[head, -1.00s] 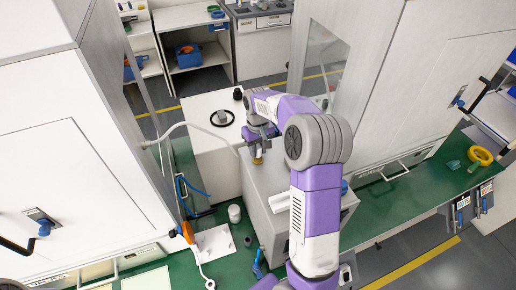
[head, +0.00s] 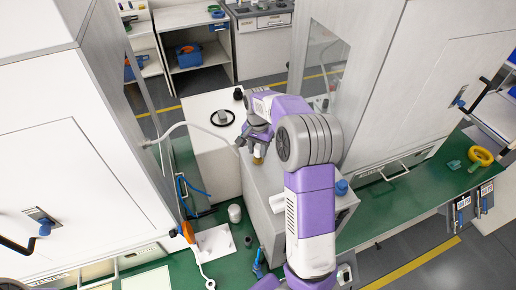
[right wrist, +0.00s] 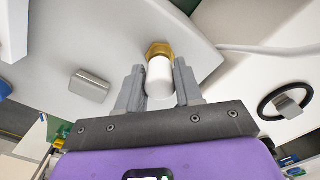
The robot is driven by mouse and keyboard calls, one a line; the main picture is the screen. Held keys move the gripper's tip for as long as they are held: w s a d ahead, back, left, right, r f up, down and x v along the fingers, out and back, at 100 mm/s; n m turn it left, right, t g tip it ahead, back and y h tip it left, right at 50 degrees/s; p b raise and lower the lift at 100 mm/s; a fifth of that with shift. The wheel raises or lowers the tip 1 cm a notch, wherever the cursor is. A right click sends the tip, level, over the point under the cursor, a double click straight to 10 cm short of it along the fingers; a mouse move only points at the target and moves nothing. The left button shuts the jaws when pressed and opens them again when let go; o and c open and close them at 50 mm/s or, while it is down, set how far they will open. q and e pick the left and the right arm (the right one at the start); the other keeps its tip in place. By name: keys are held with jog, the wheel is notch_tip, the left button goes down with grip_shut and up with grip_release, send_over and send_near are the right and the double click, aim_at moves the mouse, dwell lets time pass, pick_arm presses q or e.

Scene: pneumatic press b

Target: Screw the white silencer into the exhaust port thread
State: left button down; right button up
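The white silencer (right wrist: 159,82) with its brass hex end (right wrist: 158,49) stands between my right gripper's fingers in the right wrist view. The fingers (right wrist: 160,84) lie close along both sides of its white body and look shut on it. The brass end meets a pale grey surface, and the exhaust port thread is hidden beneath it. In the head view my right gripper (head: 256,139) is above the grey housing (head: 262,205), with the brass part (head: 258,159) just under the fingers. The white body cannot be made out there. My left gripper is not in view.
A dark ring around a grey block (head: 222,118) lies on the white box behind. White cabinets stand at left and right (head: 395,90). A white hose (head: 185,125) runs near the gripper. A white cup (head: 234,213) and a sheet are on the green bench (head: 385,212).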

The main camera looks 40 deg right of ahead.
jog(key=shift+o, duration=0.4)
jog(key=n, duration=1.2)
